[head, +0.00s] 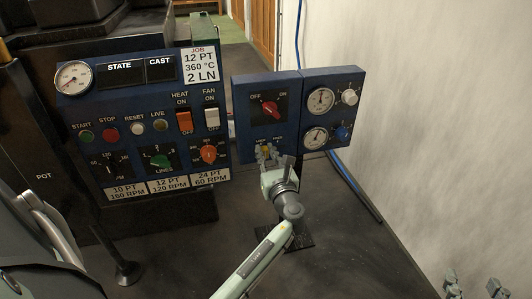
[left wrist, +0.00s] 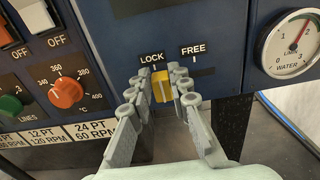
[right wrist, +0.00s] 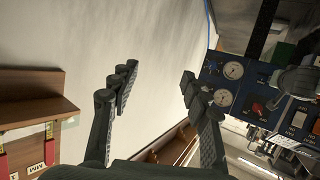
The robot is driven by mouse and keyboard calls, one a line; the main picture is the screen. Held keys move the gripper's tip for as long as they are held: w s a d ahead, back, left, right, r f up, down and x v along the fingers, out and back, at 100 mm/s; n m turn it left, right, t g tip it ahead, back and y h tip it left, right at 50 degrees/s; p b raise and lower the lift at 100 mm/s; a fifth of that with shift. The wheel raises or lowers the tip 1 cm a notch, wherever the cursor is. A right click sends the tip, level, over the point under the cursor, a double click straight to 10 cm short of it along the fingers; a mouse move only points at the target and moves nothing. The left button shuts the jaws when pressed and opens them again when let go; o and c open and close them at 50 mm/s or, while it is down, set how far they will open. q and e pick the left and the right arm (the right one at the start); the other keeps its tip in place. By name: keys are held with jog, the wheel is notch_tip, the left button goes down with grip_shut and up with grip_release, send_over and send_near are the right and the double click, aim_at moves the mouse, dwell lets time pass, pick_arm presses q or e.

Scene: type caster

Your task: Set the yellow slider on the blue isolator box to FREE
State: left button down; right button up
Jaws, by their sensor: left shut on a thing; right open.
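The blue isolator box (head: 243,112) stands right of the main control panel, with a red OFF/ON knob (head: 271,109) on its upper part. The yellow slider (left wrist: 161,86) is at its lower edge, under the LOCK label (left wrist: 152,57). My right gripper (right wrist: 150,88) is open and empty, away from the box.
A blue gauge panel (head: 332,84) adjoins the box on the right. The control panel (head: 130,90) with switches and knobs is on the left. A pale wall (head: 440,130) bounds the right side. A wooden shelf (right wrist: 35,100) shows in the right wrist view.

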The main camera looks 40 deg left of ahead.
aim_at(278, 143)
pick_arm(q)
jog(key=shift+w, duration=0.1)
jog(key=w+d, duration=0.2)
jog(key=w, duration=0.1)
jog(key=shift+d+b, duration=0.3)
jog(key=shift+d, duration=0.05)
jog(key=shift+w+d, duration=0.25)
pick_arm(e)
jog(key=a+r, duration=0.1)
jog(key=r+t+y, duration=0.1)
jog(key=shift+w+a+r, duration=0.2)
jog(key=shift+a+r, duration=0.15)
pick_arm(q)
jog(key=c, duration=1.4)
grip_release()
jog(key=shift+w+d, duration=0.1)
